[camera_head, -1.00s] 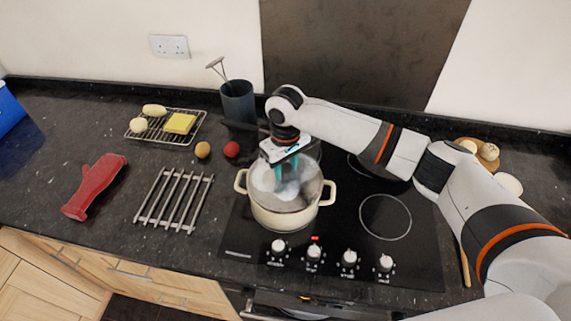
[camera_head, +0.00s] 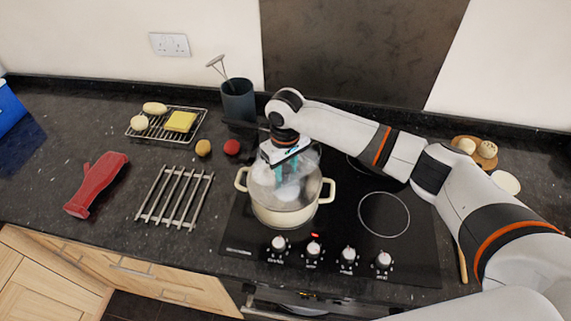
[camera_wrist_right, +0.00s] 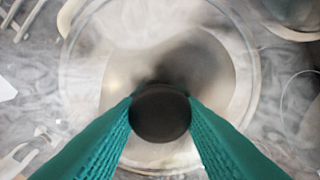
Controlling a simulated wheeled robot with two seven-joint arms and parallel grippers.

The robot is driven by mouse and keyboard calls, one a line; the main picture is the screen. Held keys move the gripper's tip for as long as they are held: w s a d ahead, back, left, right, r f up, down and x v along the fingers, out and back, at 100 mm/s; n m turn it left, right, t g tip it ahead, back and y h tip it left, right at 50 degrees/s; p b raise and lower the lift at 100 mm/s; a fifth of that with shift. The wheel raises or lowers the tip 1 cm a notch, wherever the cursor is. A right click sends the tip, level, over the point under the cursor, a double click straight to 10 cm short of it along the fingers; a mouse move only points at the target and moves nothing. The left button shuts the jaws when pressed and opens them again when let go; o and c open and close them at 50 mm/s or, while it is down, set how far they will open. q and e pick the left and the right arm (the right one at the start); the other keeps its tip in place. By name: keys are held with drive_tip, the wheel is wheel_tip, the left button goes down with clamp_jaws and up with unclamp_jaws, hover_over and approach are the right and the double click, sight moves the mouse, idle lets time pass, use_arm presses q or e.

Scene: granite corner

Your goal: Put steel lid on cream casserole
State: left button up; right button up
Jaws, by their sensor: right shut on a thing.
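The cream casserole (camera_head: 283,217) stands on the hob's front left zone, its two loop handles out to left and right. My right gripper (camera_head: 281,172) points down over it, with teal fingers. In the right wrist view the fingers (camera_wrist_right: 160,114) are shut on the dark round knob of the lid. Pale steam blurs the lid and pot mouth, so I cannot tell whether the lid touches the rim. My left gripper is not in view.
A steel trivet (camera_head: 174,198) and a red oven mitt (camera_head: 97,184) lie left of the black hob (camera_head: 400,255). Behind are a wire rack (camera_head: 158,134) with food and a dark utensil pot (camera_head: 238,100). Hob knobs line the front.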

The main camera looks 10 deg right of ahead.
idle(0.4)
drive_tip(key=shift+f+p, duration=0.1)
drive_tip(key=shift+p, duration=0.35)
drive_tip(key=o, duration=1.6)
drive_tip(key=shift+f, duration=0.1)
drive_tip(key=shift+o, duration=0.2)
